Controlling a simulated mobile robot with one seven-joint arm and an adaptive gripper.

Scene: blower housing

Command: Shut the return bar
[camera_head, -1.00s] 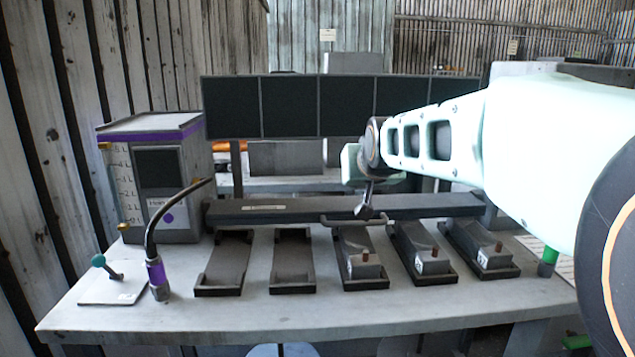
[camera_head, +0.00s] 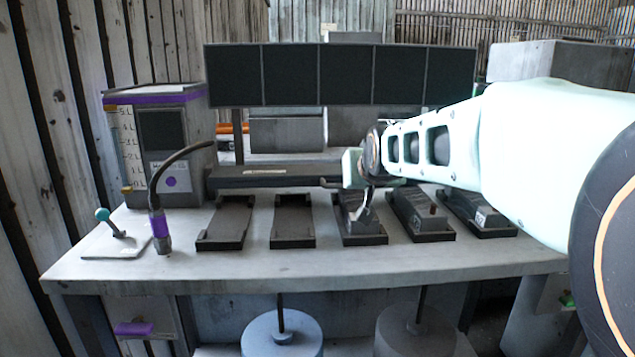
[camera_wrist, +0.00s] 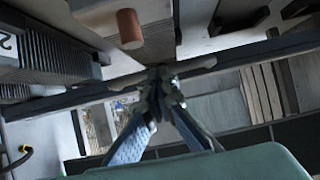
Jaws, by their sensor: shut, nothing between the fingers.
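The return bar looks to be the long dark bar (camera_head: 262,178) along the back of the worktop, behind the row of trays. A grey handle (camera_head: 330,183) sticks out from its front, partly hidden by my wrist. My gripper (camera_head: 360,213) is shut and empty, pointing down over the middle tray, in front of the bar. In the wrist view the closed fingertips (camera_wrist: 160,80) overlap a dark bar crossing the picture. A grey block with a copper peg (camera_wrist: 130,28) lies just beyond them. I cannot tell whether the fingers touch anything.
Several dark trays stand in a row; the left one (camera_head: 225,225) is empty, and those on the right hold blocks. A bent black stalk (camera_head: 160,225) and a teal-knobbed lever (camera_head: 112,225) stand at left. Dark panels (camera_head: 340,75) rise behind. The worktop's front is clear.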

